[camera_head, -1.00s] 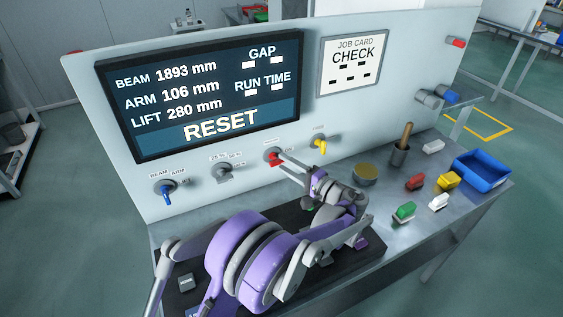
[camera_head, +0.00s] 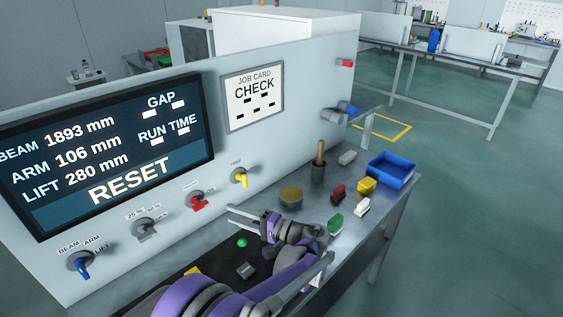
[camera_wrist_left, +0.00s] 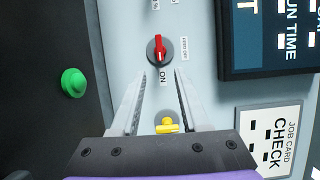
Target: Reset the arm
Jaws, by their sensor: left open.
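My left gripper (camera_head: 230,214) is open and empty, in front of the panel's lower edge. In the head view it is apart from the red knob (camera_head: 197,202), to its right. In the left wrist view the open fingers (camera_wrist_left: 160,74) point toward the red knob (camera_wrist_left: 158,50), which lies just beyond the tips. The screen (camera_head: 110,150) reads RESET. My right gripper is not in view.
A grey knob (camera_head: 147,229) and a blue knob (camera_head: 80,265) are further left on the panel (camera_head: 300,75). A green button (camera_head: 241,243) is below my gripper. The bench right of it holds a brown-handled tool in a cup (camera_head: 318,170), coloured blocks and a blue tray (camera_head: 392,168).

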